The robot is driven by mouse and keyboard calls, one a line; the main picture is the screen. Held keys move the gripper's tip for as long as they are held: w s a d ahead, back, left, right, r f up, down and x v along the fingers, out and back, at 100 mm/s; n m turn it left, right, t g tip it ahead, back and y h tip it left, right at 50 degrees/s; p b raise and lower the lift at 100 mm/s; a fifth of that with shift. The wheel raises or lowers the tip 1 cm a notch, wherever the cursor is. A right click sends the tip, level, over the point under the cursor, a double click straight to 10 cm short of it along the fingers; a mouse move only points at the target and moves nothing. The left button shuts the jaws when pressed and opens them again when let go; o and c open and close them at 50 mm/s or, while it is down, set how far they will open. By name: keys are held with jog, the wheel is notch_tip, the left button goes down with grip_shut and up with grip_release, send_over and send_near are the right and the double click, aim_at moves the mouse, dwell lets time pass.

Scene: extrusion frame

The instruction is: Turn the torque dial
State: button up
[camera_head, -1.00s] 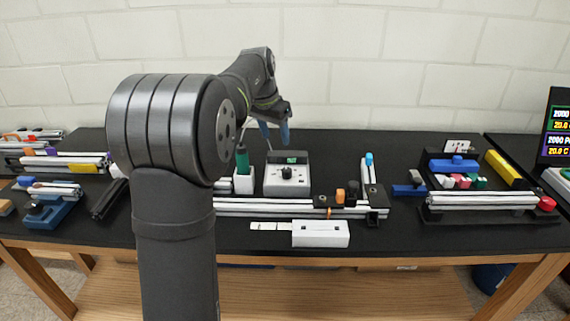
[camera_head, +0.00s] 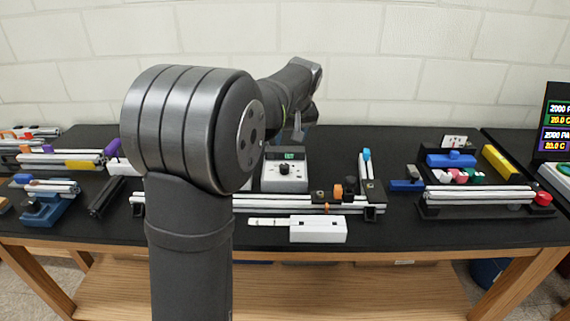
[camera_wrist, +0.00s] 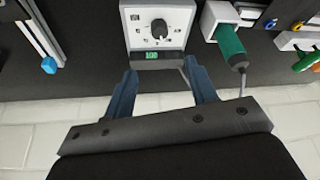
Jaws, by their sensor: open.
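The torque dial (camera_head: 284,169) is a dark round knob on the face of a grey-white control box (camera_head: 296,181) in the middle of the bench. In the wrist view the dial (camera_wrist: 159,28) sits at top centre, with a small green-lit display (camera_wrist: 152,56) beside it. My gripper (camera_wrist: 160,78) is open, its two blue fingers apart and empty, pointing toward the box's display edge. The fingers look apart from the dial. In the head view my gripper (camera_head: 295,137) hangs behind the box, partly hidden by my arm.
A green-handled driver (camera_wrist: 231,46) stands in a white holder (camera_wrist: 214,14) beside the box, with a cable. An aluminium rail (camera_head: 290,204) and a white block (camera_head: 318,229) lie in front of the box. A blue-tipped rail (camera_head: 366,162) is to the right.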

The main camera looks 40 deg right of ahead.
aim_at(285, 165)
jog(key=x, duration=1.4)
jog(key=shift+f, duration=0.15)
jog(key=c, duration=1)
